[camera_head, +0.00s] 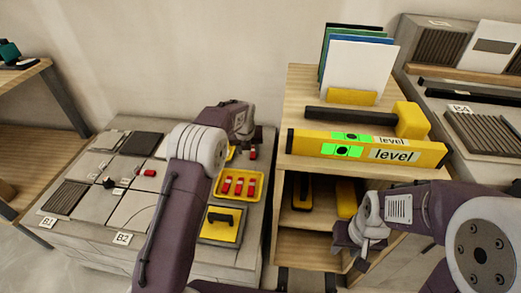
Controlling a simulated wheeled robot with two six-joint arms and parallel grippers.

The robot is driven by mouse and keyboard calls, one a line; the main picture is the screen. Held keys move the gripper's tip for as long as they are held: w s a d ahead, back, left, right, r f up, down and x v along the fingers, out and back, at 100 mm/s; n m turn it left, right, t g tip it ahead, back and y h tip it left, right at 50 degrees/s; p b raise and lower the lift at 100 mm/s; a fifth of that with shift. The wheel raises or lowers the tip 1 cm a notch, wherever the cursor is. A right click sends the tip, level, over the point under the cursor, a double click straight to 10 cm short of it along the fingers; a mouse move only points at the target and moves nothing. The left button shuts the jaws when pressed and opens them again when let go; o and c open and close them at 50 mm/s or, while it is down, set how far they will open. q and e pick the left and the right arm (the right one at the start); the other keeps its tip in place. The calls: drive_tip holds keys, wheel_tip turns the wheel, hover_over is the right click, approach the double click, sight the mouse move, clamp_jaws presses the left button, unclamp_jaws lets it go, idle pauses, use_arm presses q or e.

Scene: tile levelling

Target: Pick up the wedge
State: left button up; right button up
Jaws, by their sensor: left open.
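Small red wedges (238,186) lie in a yellow tray (259,188) on the tiled slab, right of my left forearm. Another small red piece (253,153) shows behind the tray, just below my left gripper (243,136). My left arm reaches up over the slab, and that gripper is open at its far end, small and partly hidden by the wrist. I see nothing held in it. My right gripper (350,243) is at the lower right, in front of the wooden shelf. Its fingers are too unclear to read.
The tiled slab (70,228) carries labels B1 and B2, loose pieces and a yellow trowel (222,225). The wooden shelf (296,100) holds a yellow level (415,152), a mallet (410,120) and upright boards (355,68). My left arm covers the slab's middle.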

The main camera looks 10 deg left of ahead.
sight(253, 157)
use_arm(q)
drive_tip(key=shift+m, duration=0.8)
drive_tip(key=f, duration=0.1)
drive_tip(key=w+f+b, duration=0.2)
drive_tip(key=shift+w+d+f, duration=0.15)
drive_tip(key=shift+w+d, duration=0.05)
drive_tip(key=shift+d, duration=0.05)
drive_tip(key=shift+w+f, duration=0.2)
drive_tip(key=shift+w, duration=0.05)
drive_tip(key=b+x, duration=0.4)
drive_tip(key=x, duration=0.1)
drive_tip(key=shift+s+d+f, duration=0.1)
drive_tip(key=shift+s+f, duration=0.05)
clamp_jaws()
